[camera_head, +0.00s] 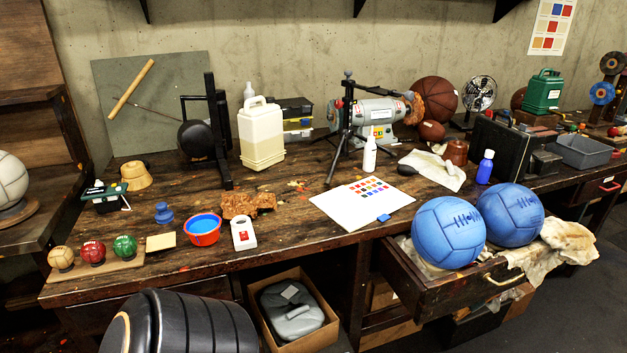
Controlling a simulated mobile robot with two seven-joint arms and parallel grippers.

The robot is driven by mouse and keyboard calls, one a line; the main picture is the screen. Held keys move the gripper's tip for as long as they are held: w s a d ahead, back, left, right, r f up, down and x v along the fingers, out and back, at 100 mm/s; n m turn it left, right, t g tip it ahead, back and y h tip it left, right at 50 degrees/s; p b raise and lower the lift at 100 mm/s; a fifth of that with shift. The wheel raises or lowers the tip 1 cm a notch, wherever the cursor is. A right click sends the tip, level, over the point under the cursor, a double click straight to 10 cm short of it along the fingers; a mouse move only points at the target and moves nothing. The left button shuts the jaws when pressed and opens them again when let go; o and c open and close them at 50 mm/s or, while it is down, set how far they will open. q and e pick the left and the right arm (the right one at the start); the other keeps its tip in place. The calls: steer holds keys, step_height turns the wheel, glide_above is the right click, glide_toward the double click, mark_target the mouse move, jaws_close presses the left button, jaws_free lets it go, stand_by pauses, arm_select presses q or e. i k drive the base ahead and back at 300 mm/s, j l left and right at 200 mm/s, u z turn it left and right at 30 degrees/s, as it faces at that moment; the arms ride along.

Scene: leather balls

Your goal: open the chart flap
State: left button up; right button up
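A white chart (340,209) lies flat on the wooden workbench, right of the middle. Rows of small colour swatches show on its upper right part; the rest is blank white. A blue tab (383,218) sits at its near edge, close to the bench's front edge. I cannot tell from this view which part is the flap or how it is hinged. Another chart with colour squares (549,27) hangs on the wall at the top right. Neither of my grippers is in view.
A white bottle (370,154) and a black tripod (345,135) stand behind the chart. A white device (243,234) and red tub (203,230) are left of it. Below right, an open drawer (445,300) juts out, with two blue balls (447,235) above it.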

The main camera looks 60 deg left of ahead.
mark_target(351, 210)
steer(key=j+u, duration=0.2)
steer(key=u, duration=1.55)
steer(key=l+u, duration=0.1)
steer(key=u, duration=0.3)
steer(key=l+u, duration=0.1)
steer(key=u, duration=0.25)
steer(key=l+u, duration=0.1)
steer(key=u, duration=0.3)
steer(key=l+u, duration=0.65)
steer(key=l, duration=0.2)
steer(key=k+l+u, duration=0.1)
steer(key=l, duration=0.2)
steer(key=k+l+u, duration=0.1)
steer(key=l, duration=0.2)
steer(key=k+l, duration=0.1)
steer(key=l, duration=0.2)
steer(key=u, duration=0.05)
